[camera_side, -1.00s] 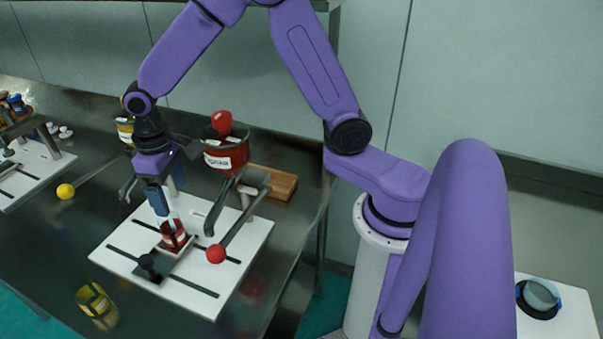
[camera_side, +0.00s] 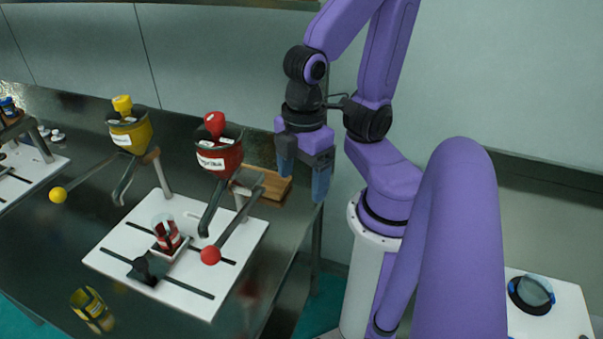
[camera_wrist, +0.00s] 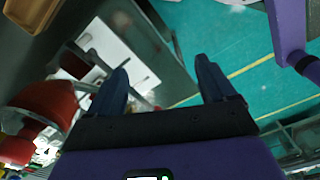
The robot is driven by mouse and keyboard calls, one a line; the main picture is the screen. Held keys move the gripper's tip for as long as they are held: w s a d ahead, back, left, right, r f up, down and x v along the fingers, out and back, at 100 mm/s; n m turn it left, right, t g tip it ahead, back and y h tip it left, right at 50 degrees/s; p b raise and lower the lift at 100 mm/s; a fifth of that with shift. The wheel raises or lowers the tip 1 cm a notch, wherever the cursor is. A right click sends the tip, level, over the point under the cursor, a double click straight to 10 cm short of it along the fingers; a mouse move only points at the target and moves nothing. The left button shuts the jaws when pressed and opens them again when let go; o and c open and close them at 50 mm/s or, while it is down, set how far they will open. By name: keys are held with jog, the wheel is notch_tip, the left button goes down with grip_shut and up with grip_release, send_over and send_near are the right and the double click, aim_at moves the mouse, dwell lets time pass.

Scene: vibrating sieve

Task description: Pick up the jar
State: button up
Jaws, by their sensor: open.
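A small jar (camera_side: 167,236) with a red band and a clear upper part stands upright in a small holder on the white base plate (camera_side: 215,290). A yellow-banded jar (camera_side: 92,309) shows lower left, tilted in the picture. Which jar the task means, I cannot tell. My gripper (camera_side: 303,172) points down, open and empty, well to the right of the red-banded jar and higher. In the wrist view my gripper (camera_wrist: 162,85) has its two dark blue fingers apart with nothing between them.
A white stand (camera_side: 560,318) with a blue-black ring is far right.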

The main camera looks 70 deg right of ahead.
jog(key=shift+o, duration=0.2)
dwell(0.3)
jog(key=n, duration=0.2)
send_over(164, 225)
jog(key=s, duration=0.2)
notch_tip(164, 225, down, 16)
jog(key=shift+a+f, duration=0.25)
jog(key=shift+f, duration=0.7)
jog(key=shift+a+f, duration=0.25)
jog(key=shift+f, duration=0.7)
jog(key=shift+a+f, duration=0.25)
jog(key=shift+f, duration=0.7)
